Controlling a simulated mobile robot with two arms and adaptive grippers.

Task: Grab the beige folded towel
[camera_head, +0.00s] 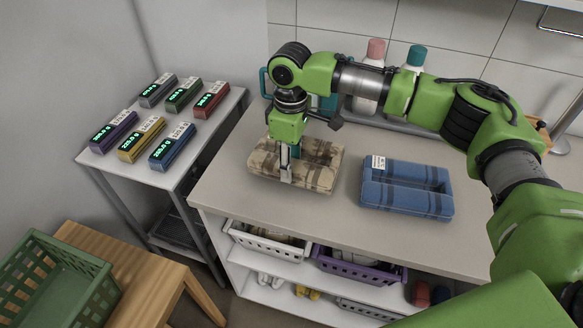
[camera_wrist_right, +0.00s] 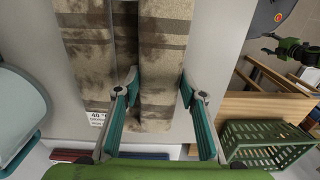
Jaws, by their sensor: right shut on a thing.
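The beige folded towel (camera_head: 318,173), with brown stripes, lies on the counter left of the blue folded towel (camera_head: 405,200). My right gripper (camera_head: 287,166) reaches down onto the beige towel from above. In the right wrist view, the fingers of my right gripper (camera_wrist_right: 158,92) sit on either side of one thick fold of the beige towel (camera_wrist_right: 165,40), shut on it. One finger is in the groove between the two folds, the other at the outer edge. A white tag (camera_wrist_right: 97,118) shows beside it. My left gripper is not in view.
The counter (camera_head: 345,222) has bare room in front of the towels. Bottles (camera_head: 371,85) stand behind my right arm. A side table (camera_head: 200,158) with several labelled display blocks is left. White (camera_head: 262,243) and purple (camera_head: 345,270) baskets sit below; a green crate (camera_head: 50,275) is lower left.

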